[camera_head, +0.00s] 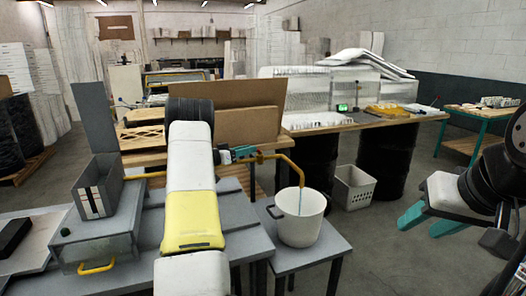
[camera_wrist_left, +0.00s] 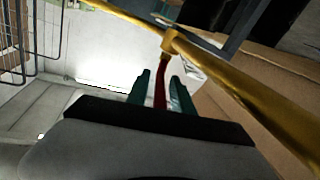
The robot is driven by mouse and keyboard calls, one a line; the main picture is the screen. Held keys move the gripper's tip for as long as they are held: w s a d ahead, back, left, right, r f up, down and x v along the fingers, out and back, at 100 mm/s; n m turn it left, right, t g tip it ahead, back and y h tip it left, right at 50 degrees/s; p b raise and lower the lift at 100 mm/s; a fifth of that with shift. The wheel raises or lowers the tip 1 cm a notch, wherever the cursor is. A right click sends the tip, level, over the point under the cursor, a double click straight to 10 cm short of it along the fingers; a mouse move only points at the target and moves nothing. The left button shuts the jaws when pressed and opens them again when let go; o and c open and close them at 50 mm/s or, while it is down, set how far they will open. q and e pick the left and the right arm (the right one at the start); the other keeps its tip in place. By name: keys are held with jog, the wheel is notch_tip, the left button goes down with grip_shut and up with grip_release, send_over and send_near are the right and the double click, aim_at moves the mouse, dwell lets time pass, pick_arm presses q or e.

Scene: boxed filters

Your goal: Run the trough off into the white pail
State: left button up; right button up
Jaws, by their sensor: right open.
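The white pail (camera_head: 299,222) stands upright on a small grey table. A brass pipe (camera_head: 291,165) bends down over it, and a thin bluish stream (camera_head: 301,185) falls from its end into the pail. A grey open-topped box (camera_head: 97,188), possibly the trough, is at the left; my left arm hides the pipe's middle. My left gripper (camera_head: 243,154) is at the pipe. In the left wrist view, its teal fingers (camera_wrist_left: 162,80) stand either side of a red lever (camera_wrist_left: 160,88); whether they grip it is unclear. My right gripper (camera_head: 425,222) is open, empty and away from the pail.
A grey case with a yellow handle (camera_head: 97,267) sits below the grey box. Cardboard boxes (camera_head: 246,125) stand behind my left arm. A white crate (camera_head: 354,188) is on the floor behind the pail, beside black drums (camera_head: 386,160). Floor right of the pail's table is clear.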

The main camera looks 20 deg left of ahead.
pick_arm(q)
jog(key=shift+s, duration=0.1)
jog(key=v, duration=0.7)
jog(key=shift+s+a, duration=0.25)
dwell(0.5)
